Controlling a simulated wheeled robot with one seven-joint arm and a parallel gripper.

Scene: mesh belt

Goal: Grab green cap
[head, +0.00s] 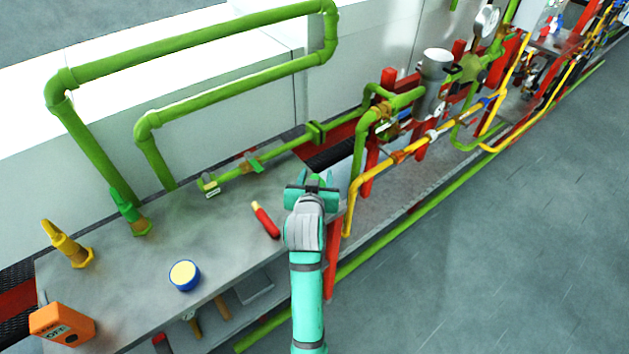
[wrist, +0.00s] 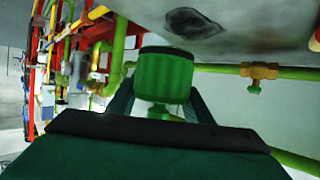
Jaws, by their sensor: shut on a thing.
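The green cap (wrist: 163,75) is a ribbed green cylinder with a darker rim. In the wrist view it sits between the two fingers of my gripper (wrist: 160,105), which is shut on it. A paler green piece shows just below the cap, partly hidden by the gripper body. In the head view my gripper (head: 312,187) is over the right end of the grey bench, and the cap cannot be told apart from the gripper there. Whether the cap touches anything besides my fingers cannot be told.
The grey bench (head: 130,275) holds a red and yellow tool (head: 265,221), a blue-rimmed round tin (head: 184,275), an orange box (head: 62,324) and a yellow fitting (head: 66,245). Green pipes (head: 200,50) rise behind it. Yellow pipes (head: 360,180) run at right. The floor at right is clear.

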